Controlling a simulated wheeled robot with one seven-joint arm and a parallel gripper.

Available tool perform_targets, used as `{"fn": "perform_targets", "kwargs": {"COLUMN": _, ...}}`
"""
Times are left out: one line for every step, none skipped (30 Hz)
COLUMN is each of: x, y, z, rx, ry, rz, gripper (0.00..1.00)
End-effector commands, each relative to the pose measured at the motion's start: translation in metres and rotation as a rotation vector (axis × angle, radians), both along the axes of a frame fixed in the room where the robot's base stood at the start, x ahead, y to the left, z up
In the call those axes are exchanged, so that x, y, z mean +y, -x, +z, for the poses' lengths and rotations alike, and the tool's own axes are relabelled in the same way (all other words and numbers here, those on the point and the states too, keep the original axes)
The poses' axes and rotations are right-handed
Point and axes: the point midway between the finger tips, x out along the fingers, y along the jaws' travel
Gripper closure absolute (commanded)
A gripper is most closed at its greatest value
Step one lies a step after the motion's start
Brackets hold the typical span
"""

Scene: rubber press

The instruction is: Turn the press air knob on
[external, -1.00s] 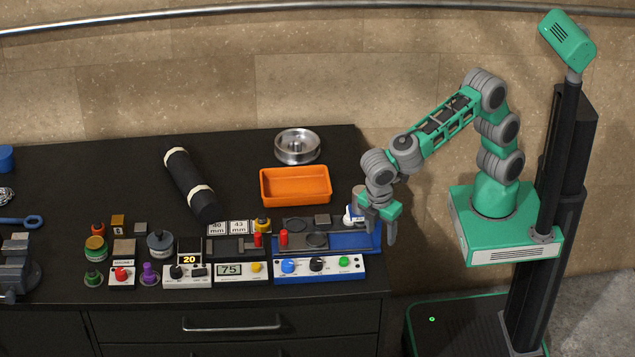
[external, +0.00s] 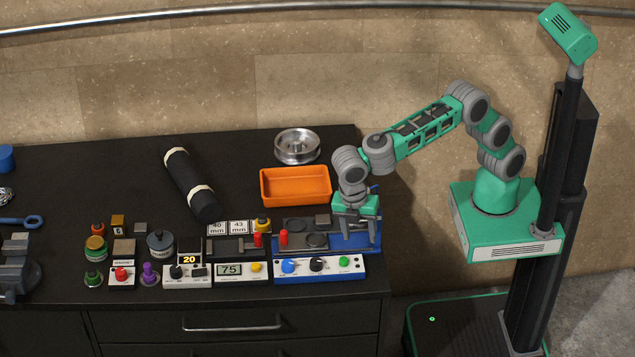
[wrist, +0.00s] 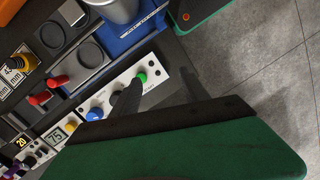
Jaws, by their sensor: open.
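The blue press (external: 372,243) sits at the table's right front. Its white front panel (external: 331,266) carries a blue knob (external: 288,266), a black knob (external: 317,264) and a green button or knob (external: 344,261). I cannot read which one is labelled air. My gripper (external: 357,236) is open and empty, pointing down over the press's right end, behind the green control. In the wrist view the blue knob (wrist: 94,114) and green control (wrist: 141,78) show past my gripper (wrist: 108,103); a finger partly hides the black knob.
A red-handled lever (external: 283,239) stands at the press's left. A gauge box reading 75 (external: 229,269) is beside the press on the left. An orange tray (external: 296,187) and a metal wheel (external: 297,146) lie behind.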

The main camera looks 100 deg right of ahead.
Motion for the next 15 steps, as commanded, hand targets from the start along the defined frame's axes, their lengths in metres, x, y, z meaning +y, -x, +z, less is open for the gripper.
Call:
{"fn": "perform_targets", "kwargs": {"x": 0.004, "y": -0.037, "z": 0.008, "rx": -0.018, "ry": -0.030, "rz": 0.060, "gripper": 0.47}}
{"fn": "perform_targets", "kwargs": {"x": 0.006, "y": -0.057, "z": 0.009, "rx": -0.035, "ry": -0.049, "rz": 0.105, "gripper": 0.47}}
{"fn": "perform_targets", "kwargs": {"x": 0.007, "y": -0.083, "z": 0.009, "rx": -0.056, "ry": -0.071, "rz": 0.164, "gripper": 0.47}}
{"fn": "perform_targets", "kwargs": {"x": 0.007, "y": -0.100, "z": 0.009, "rx": -0.073, "ry": -0.086, "rz": 0.207, "gripper": 0.47}}
{"fn": "perform_targets", "kwargs": {"x": 0.006, "y": -0.116, "z": 0.007, "rx": -0.089, "ry": -0.098, "rz": 0.249, "gripper": 0.47}}
{"fn": "perform_targets", "kwargs": {"x": 0.004, "y": -0.134, "z": 0.006, "rx": -0.109, "ry": -0.111, "rz": 0.298, "gripper": 0.47}}
{"fn": "perform_targets", "kwargs": {"x": 0.003, "y": -0.146, "z": 0.005, "rx": -0.123, "ry": -0.117, "rz": 0.331, "gripper": 0.47}}
{"fn": "perform_targets", "kwargs": {"x": 0.001, "y": -0.155, "z": 0.004, "rx": -0.135, "ry": -0.123, "rz": 0.360, "gripper": 0.47}}
{"fn": "perform_targets", "kwargs": {"x": -0.001, "y": -0.165, "z": 0.002, "rx": -0.150, "ry": -0.129, "rz": 0.392, "gripper": 0.47}}
{"fn": "perform_targets", "kwargs": {"x": -0.002, "y": -0.171, "z": 0.001, "rx": -0.158, "ry": -0.132, "rz": 0.411, "gripper": 0.47}}
{"fn": "perform_targets", "kwargs": {"x": -0.003, "y": -0.175, "z": 0.001, "rx": -0.165, "ry": -0.134, "rz": 0.425, "gripper": 0.47}}
{"fn": "perform_targets", "kwargs": {"x": -0.005, "y": -0.179, "z": -0.002, "rx": -0.170, "ry": -0.136, "rz": 0.439, "gripper": 0.47}}
{"fn": "perform_targets", "kwargs": {"x": -0.005, "y": -0.180, "z": -0.004, "rx": -0.173, "ry": -0.136, "rz": 0.445, "gripper": 0.47}}
{"fn": "perform_targets", "kwargs": {"x": -0.005, "y": -0.181, "z": -0.007, "rx": -0.174, "ry": -0.136, "rz": 0.448, "gripper": 0.47}}
{"fn": "perform_targets", "kwargs": {"x": -0.005, "y": -0.182, "z": -0.013, "rx": -0.174, "ry": -0.136, "rz": 0.450, "gripper": 0.47}}
